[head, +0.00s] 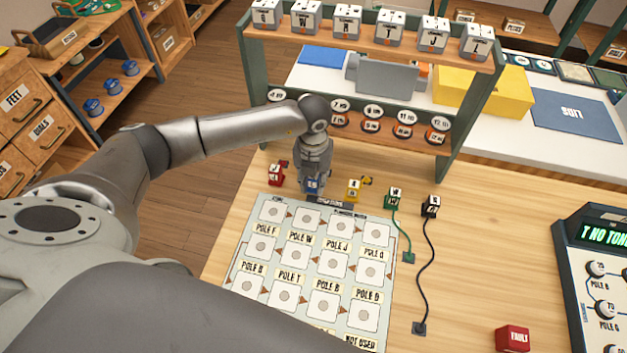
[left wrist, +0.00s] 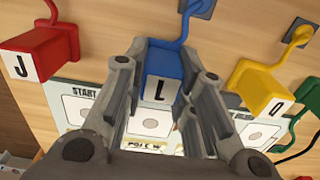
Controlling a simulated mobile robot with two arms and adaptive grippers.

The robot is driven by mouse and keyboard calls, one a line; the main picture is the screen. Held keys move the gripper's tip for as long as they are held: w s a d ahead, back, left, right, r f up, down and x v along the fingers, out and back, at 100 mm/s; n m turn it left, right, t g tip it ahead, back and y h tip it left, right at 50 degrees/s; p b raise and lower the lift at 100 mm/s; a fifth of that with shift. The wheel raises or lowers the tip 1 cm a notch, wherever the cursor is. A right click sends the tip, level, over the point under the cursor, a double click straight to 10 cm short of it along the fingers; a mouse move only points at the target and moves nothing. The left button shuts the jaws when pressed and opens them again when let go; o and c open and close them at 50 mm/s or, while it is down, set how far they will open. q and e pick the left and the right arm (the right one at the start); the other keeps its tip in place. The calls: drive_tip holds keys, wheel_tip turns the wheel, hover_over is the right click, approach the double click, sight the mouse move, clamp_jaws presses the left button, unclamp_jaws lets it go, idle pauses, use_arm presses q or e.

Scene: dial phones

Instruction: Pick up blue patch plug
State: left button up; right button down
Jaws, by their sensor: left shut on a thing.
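The blue patch plug (left wrist: 160,88), marked L, sits between the fingers of my left gripper (left wrist: 152,92) in the left wrist view. The gripper is shut on it, and its blue cord runs up to a socket plate. In the head view my left gripper (head: 313,180) points down at the top edge of the board, with a little of the blue plug (head: 312,186) showing. A red plug (head: 275,175) marked J is to its left and a yellow plug (head: 353,189) is to its right. My right gripper is not in view.
A white board (head: 290,262) with labelled pole squares lies just in front. Green (head: 394,197) and black (head: 430,207) corded plugs stand to the right. A shelf (head: 352,125) with labelled blocks rises behind the gripper. A red block (head: 512,338) and dial panel (head: 600,270) are at right.

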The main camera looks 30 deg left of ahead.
use_arm(q)
drive_tip(key=shift+r, duration=0.65)
drive_tip(key=s+d+r+b, duration=0.4)
drive_tip(key=s+d+r, duration=0.4)
drive_tip(key=d+r, duration=0.3)
drive_tip(key=shift+d+r, duration=0.3)
